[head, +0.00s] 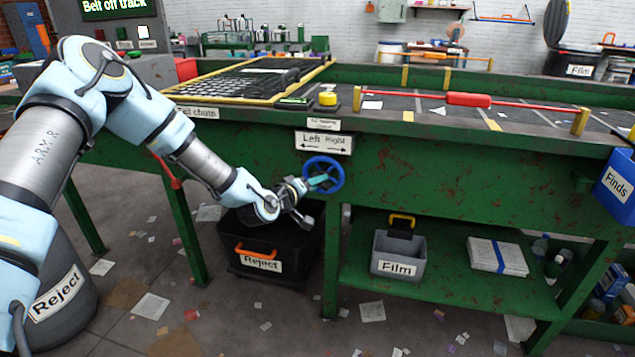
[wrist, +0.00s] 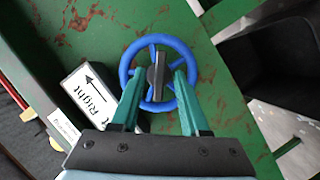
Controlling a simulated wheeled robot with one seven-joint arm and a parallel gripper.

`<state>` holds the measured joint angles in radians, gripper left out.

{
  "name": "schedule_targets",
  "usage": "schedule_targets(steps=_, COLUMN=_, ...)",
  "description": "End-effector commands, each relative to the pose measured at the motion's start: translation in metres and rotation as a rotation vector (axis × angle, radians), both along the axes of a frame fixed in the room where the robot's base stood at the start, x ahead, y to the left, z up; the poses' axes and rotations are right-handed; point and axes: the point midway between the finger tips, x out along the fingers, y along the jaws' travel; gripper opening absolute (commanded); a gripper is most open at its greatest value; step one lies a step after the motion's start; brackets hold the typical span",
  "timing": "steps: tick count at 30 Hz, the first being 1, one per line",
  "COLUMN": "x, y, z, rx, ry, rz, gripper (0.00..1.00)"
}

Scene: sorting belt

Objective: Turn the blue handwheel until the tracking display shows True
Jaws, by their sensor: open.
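The blue handwheel (head: 323,174) is mounted on the front of the green belt frame, below the Left Right sign (head: 323,143). In the wrist view the handwheel (wrist: 160,45) has several spokes and a dark bar across its hub. My gripper (head: 318,182) is at the wheel, its teal fingers (wrist: 158,85) apart on either side of the lower rim and hub bar. I cannot tell whether the fingers touch the wheel. The tracking display (head: 115,8) at top left reads "Belt off track".
A black Reject bin (head: 268,262) stands on the floor below my gripper. A grey Film box (head: 399,254) and a paper stack (head: 497,257) sit on the lower shelf. A red bar (head: 468,100) spans the belt above. A blue Finds bin (head: 616,186) hangs at right.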

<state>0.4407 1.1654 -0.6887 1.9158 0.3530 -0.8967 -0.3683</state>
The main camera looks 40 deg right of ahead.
Motion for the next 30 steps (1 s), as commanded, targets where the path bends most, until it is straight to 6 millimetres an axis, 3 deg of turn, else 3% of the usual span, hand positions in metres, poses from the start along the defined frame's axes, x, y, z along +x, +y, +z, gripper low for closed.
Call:
schedule_targets(steps=12, x=0.0027, y=-0.0098, z=-0.0027, rx=-0.001, ry=0.000, rz=0.001, gripper=0.45)
schedule_targets(steps=24, x=0.0026, y=-0.0096, z=-0.0025, rx=-0.001, ry=0.000, rz=0.001, gripper=0.01)
schedule_targets(steps=30, x=0.0026, y=-0.0095, z=-0.0025, rx=-0.001, ry=0.000, rz=0.001, gripper=0.00)
